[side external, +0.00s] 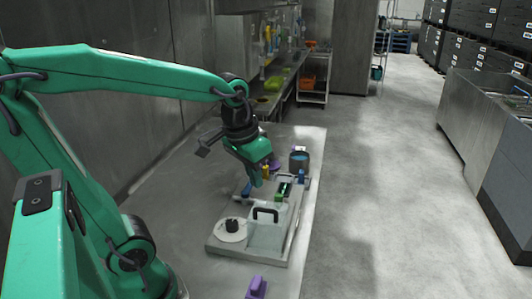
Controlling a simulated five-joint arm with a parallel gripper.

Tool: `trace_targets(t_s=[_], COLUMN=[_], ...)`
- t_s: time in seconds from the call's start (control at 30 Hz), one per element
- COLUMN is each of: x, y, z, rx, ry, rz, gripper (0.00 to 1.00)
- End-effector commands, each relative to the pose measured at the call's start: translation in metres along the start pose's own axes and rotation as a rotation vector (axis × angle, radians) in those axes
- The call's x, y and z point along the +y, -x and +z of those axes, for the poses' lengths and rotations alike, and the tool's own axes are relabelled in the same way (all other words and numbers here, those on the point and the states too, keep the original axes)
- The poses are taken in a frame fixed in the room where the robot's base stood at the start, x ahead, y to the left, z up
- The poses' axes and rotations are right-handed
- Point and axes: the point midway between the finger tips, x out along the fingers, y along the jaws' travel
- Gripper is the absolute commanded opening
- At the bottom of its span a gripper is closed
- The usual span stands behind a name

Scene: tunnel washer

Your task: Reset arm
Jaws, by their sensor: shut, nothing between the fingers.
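My gripper (257,180) is at the end of my green arm. It is shut and empty, pointing down above the back left part of a grey base plate (221,249). A clear box with a black handle (265,215) stands on the plate. A round white disc with a black knob (231,230) lies to its left. A green piece (283,191) sits behind the box, partly in a dark holder. My gripper hides part of what lies behind it.
A grey pot with blue contents (299,160), a blue item (301,176) and a yellow item (266,171) stand behind the plate. A purple object (256,288) is at the front. A steel counter (475,120) stands far right. The floor between is clear.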

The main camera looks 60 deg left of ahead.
Motion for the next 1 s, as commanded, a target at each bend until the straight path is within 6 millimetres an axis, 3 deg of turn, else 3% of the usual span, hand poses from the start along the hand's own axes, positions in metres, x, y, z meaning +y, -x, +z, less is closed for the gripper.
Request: trace_targets(t_s=[0.5,1.0], x=[0.012,0.013], y=[0.025,0.025], z=[0.047,0.052], rx=[0.232,0.255], ry=[-0.120,-0.133], rz=[0.031,0.034], gripper=[0.00,0.00])
